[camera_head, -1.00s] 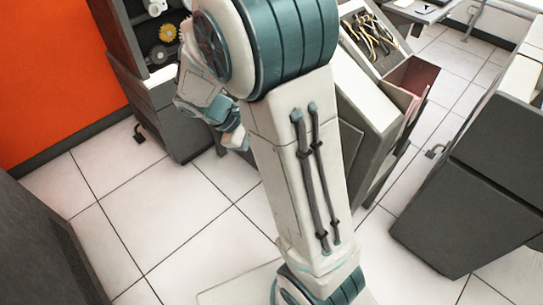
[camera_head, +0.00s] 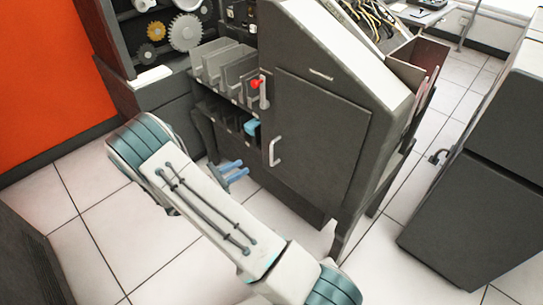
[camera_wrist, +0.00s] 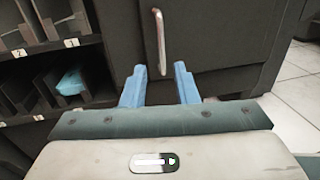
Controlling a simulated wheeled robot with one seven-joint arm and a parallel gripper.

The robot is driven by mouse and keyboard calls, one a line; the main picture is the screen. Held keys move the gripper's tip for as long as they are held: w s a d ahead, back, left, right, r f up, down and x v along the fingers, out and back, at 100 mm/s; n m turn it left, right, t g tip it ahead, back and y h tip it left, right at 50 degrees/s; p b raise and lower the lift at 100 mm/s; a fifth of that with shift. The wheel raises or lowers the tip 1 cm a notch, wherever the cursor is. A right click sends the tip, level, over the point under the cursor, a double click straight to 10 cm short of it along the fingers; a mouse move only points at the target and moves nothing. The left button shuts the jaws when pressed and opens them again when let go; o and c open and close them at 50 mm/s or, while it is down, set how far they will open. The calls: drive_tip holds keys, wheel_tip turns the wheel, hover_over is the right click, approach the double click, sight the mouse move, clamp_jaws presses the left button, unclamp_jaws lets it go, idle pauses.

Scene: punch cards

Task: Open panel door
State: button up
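The dark grey panel door (camera_head: 315,135) is closed on the front of a grey cabinet in the head view. Its light metal handle (camera_head: 273,151) is a vertical bar near the door's left edge. In the wrist view the handle (camera_wrist: 159,42) stands upright just beyond and above my fingertips. My gripper (camera_wrist: 160,72) has two blue fingers spread apart with nothing between them. In the head view my gripper (camera_head: 232,172) is low and left of the handle, apart from it. Part of the gripper is hidden behind my arm there.
Numbered slots (camera_wrist: 65,75) lie left of the door, one with a blue item (camera_wrist: 71,81). Grey plates (camera_head: 235,72) and a red knob (camera_head: 256,84) sit above. A gear cabinet (camera_head: 160,80) stands at left, another dark cabinet (camera_head: 480,160) at right. Tiled floor lies between.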

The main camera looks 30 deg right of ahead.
sight(271, 163)
drive_tip(key=d, duration=0.4)
drive_tip(key=w+d, duration=0.1)
drive_tip(key=d, duration=0.3)
drive_tip(key=w+d, duration=0.1)
drive_tip(key=d, duration=0.4)
drive_tip(key=shift+b, duration=0.35)
clamp_jaws()
